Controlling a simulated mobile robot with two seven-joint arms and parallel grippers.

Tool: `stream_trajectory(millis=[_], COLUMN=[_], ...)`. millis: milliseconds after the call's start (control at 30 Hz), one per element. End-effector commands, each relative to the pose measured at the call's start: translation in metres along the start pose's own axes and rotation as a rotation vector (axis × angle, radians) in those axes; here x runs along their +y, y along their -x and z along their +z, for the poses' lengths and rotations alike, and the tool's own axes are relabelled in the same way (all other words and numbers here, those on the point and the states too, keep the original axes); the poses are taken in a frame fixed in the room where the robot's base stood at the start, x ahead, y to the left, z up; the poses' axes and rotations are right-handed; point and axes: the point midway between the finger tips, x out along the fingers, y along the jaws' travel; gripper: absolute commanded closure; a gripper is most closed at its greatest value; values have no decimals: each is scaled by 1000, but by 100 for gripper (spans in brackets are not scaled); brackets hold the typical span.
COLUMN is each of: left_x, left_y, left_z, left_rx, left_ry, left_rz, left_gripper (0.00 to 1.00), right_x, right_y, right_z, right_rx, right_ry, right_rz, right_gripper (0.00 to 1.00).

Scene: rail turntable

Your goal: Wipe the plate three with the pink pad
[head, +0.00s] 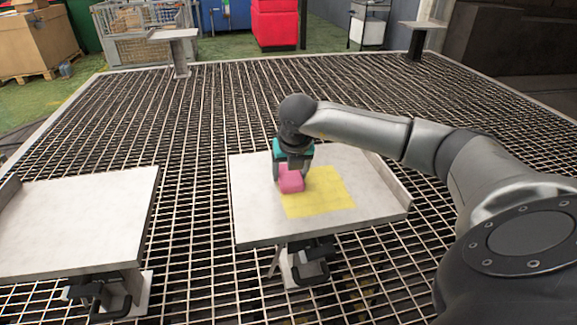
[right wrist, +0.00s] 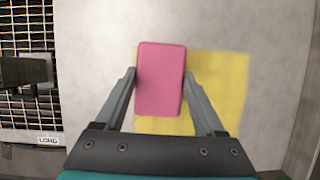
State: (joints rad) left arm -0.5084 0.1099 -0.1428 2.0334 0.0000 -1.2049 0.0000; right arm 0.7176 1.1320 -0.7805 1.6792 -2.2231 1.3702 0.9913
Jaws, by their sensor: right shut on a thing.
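The pink pad (head: 291,179) is held in my right gripper (head: 292,172), over the upper left part of a yellow patch (head: 325,197) on a grey plate (head: 262,229). In the right wrist view the pink pad (right wrist: 160,80) sits between the two fingers of my right gripper (right wrist: 160,88), with the yellow patch (right wrist: 222,85) showing to its right and below it. The pad appears to be at the plate's surface; I cannot tell whether it touches. No number shows on the plate. My left gripper is not in view.
Another grey plate (head: 80,222) stands to the left, bare. Two smaller stands (head: 180,38) (head: 420,28) rise at the far side of the metal grating (head: 190,130). A raised edge (head: 390,185) runs along the right of the patched plate. Clamps (head: 312,262) sit below it.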

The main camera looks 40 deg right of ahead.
Motion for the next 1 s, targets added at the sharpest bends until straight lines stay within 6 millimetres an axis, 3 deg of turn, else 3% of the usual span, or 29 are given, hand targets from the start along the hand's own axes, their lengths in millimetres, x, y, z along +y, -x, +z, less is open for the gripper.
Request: stream_trajectory(millis=[733,1000], left_x=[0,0], left_y=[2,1], left_z=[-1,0], left_rx=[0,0], left_ry=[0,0], left_rz=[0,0], left_gripper=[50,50], right_x=[-3,-4], right_y=[16,19], right_z=[-49,-58], right_rx=[5,8], right_ry=[3,2], right_rz=[-2,-2], right_gripper=[73,73])
